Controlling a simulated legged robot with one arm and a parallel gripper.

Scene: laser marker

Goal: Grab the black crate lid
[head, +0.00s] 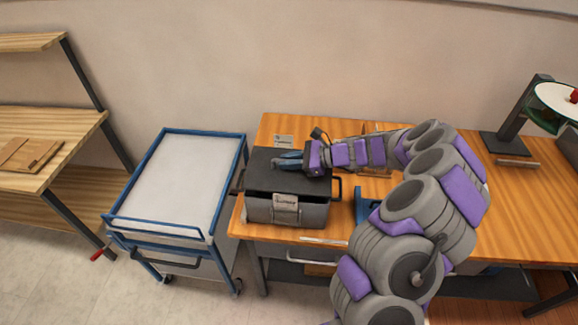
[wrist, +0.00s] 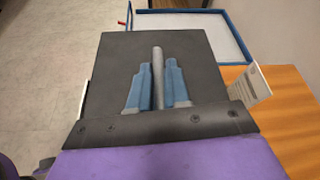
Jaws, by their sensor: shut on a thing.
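The black crate lid (head: 262,177) lies on top of the dark grey crate (head: 285,212) on the wooden table. A dark gap shows under the lid's front edge. In the wrist view the lid (wrist: 200,52) fills the middle, with a grey bar-like handle (wrist: 157,60) standing between my fingers. My gripper (head: 290,160) reaches in from the right over the lid. In the wrist view my gripper's blue fingers (wrist: 158,85) are closed on the handle, one on each side. The handle is hidden by the fingers in the head view.
A blue-framed cart (head: 178,185) with a bare light top stands left of the table (head: 515,225). A wooden shelf (head: 60,150) is at the far left. A machine with a white disc (head: 556,97) stands at the right. A blue bracket (head: 362,205) is near the crate.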

